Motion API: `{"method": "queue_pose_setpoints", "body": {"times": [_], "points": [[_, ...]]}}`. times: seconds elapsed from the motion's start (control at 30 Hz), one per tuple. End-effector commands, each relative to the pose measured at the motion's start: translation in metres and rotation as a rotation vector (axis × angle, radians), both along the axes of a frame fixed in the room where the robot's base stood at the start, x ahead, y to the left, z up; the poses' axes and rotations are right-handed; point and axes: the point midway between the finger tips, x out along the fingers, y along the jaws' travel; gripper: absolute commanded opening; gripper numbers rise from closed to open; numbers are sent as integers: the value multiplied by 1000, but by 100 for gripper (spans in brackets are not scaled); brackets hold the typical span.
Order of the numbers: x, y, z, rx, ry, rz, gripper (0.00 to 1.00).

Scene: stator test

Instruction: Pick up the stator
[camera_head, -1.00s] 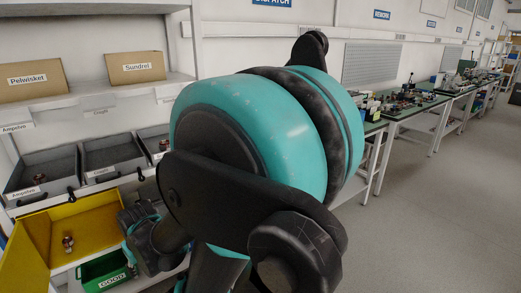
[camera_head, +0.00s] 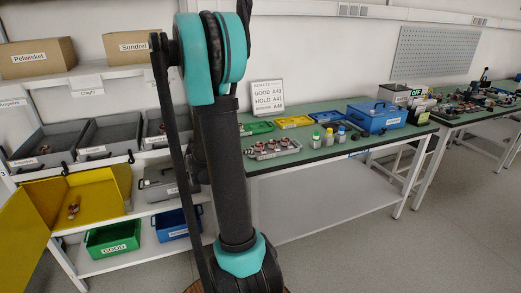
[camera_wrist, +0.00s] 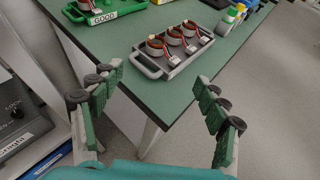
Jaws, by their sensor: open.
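Copper-coloured stators with wires stand in a grey tray (camera_wrist: 178,70) on the green bench top in the wrist view. Three show in a row there: a near-left stator (camera_wrist: 156,46), a middle stator (camera_wrist: 174,36) and a far-right stator (camera_wrist: 190,28). The same grey tray (camera_head: 290,151) lies near the bench's front edge in the head view. My gripper (camera_wrist: 158,106) is open and empty, its fingers wide apart beyond the bench's edge, with the tray ahead of it. I cannot make out the gripper in the head view.
A green GOOD tray (camera_wrist: 128,8) holds another stator at the upper left. Small bottles (camera_head: 328,137) and a blue case (camera_head: 377,116) stand right of the grey tray. A yellow bin (camera_head: 103,190) with a small part is on the left shelf. Floor is free at right.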

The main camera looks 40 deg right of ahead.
Motion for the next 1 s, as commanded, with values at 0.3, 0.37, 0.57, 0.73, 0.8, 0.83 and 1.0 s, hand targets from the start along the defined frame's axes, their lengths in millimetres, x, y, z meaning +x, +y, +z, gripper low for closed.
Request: {"method": "queue_pose_setpoints", "body": {"times": [0.3,0.37,0.57,0.73,0.8,0.83,1.0], "points": [[19,-45,-19,-16,16,2,75],[24,-55,-23,-16,15,3,75],[38,-86,-38,-14,15,3,75],[45,-101,-45,-15,15,5,75],[46,-103,-46,-15,15,5,75],[47,-104,-46,-15,14,4,75],[53,-117,-56,-14,14,5,75]]}}
